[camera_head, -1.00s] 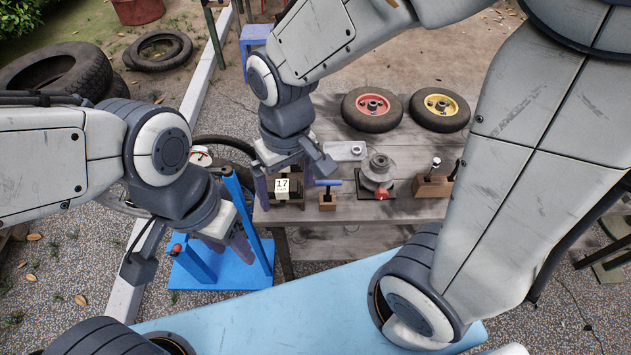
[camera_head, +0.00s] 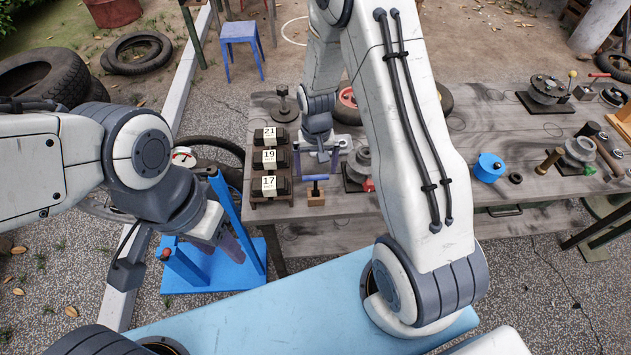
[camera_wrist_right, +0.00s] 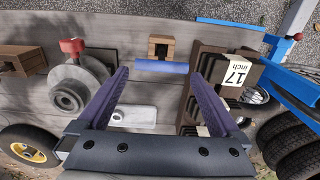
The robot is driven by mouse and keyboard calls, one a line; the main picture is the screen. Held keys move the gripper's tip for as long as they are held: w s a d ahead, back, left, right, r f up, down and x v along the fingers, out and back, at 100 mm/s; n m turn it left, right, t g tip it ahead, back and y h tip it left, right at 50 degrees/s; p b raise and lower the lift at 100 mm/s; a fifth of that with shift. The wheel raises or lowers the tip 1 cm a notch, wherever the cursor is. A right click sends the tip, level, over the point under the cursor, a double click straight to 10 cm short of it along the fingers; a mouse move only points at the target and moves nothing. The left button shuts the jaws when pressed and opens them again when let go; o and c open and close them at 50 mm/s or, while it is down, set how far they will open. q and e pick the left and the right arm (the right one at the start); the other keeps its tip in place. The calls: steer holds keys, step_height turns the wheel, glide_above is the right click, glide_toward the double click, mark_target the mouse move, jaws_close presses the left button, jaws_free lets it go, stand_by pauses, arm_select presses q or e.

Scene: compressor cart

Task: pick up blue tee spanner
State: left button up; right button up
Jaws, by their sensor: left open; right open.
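The blue tee spanner (camera_head: 316,178) stands in a small wooden block (camera_head: 316,198) on the grey plank table, its blue crossbar on top. My right gripper (camera_head: 317,160) is open just behind it, fingers pointing down. In the right wrist view the blue crossbar (camera_wrist_right: 160,67) lies across the gap ahead of and between the two fingertips of the right gripper (camera_wrist_right: 165,75), not visibly touching them. The shaft is mostly hidden. My left gripper (camera_head: 225,248) is open and empty at the left, over a blue stand (camera_head: 215,270).
A rack with boxes labelled 17, 19 and 21 (camera_head: 270,163) stands just left of the spanner. A grey flanged part with a red knob (camera_head: 358,165) is to its right, partly hidden by my right arm. A blue can (camera_head: 488,167) is farther right.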

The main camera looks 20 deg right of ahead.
mark_target(316, 176)
steer(key=f, duration=0.1)
steer(key=f+p, duration=0.1)
steer(key=f, duration=0.2)
steer(key=shift+s+a, duration=0.2)
steer(key=shift+s, duration=0.1)
steer(key=shift+f, duration=0.45)
jaws_close()
steer(key=shift+w+r, duration=0.1)
steer(key=shift+r, duration=0.05)
